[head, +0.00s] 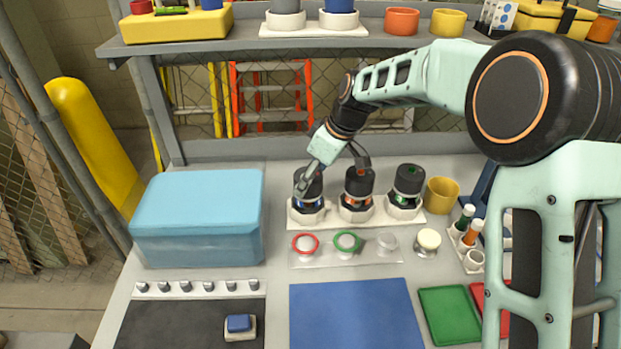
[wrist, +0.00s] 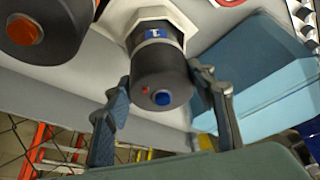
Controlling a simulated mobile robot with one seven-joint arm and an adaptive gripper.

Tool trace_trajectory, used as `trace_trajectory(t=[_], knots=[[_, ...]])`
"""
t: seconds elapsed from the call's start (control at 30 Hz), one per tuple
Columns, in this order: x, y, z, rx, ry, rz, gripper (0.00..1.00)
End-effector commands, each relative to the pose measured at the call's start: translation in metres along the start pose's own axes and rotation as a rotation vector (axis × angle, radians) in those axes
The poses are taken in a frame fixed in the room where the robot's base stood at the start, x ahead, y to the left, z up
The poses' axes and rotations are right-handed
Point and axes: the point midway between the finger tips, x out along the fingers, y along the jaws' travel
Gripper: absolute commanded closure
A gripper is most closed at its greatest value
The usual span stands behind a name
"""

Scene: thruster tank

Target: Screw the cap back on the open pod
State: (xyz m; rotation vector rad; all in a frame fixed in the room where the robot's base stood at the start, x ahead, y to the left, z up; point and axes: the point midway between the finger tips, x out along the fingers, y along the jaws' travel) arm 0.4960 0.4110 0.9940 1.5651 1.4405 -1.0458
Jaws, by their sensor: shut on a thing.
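Three pods stand in a row on white hexagonal seats. My gripper (head: 305,182) reaches the left pod (head: 309,205) from above. The middle pod (head: 358,188) has a black top with an orange centre, also in the wrist view (wrist: 30,30). The right pod (head: 408,186) has a black top with a green centre.
A blue box (head: 200,215) stands left of the pods. In front, a clear strip holds a red ring (head: 305,243) and a green ring (head: 347,242). A cream-topped jar (head: 428,240) and a yellow cup (head: 441,195) stand to the right. The blue mat (head: 355,315) is clear.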

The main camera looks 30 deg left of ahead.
Motion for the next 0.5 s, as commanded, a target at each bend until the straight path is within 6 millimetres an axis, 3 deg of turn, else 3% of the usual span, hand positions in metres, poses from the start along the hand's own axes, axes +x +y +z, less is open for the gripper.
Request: trace_trajectory(t=[0.1, 0.37, 0.5], knots=[[-0.0001, 0.0001, 0.0, 0.0, 0.0, 0.0, 0.71], [0.0006, -0.0004, 0.0001, 0.015, -0.001, 0.007, 0.71], [0.0018, -0.0012, 0.0004, 0.112, 0.0, 0.05, 0.71]])
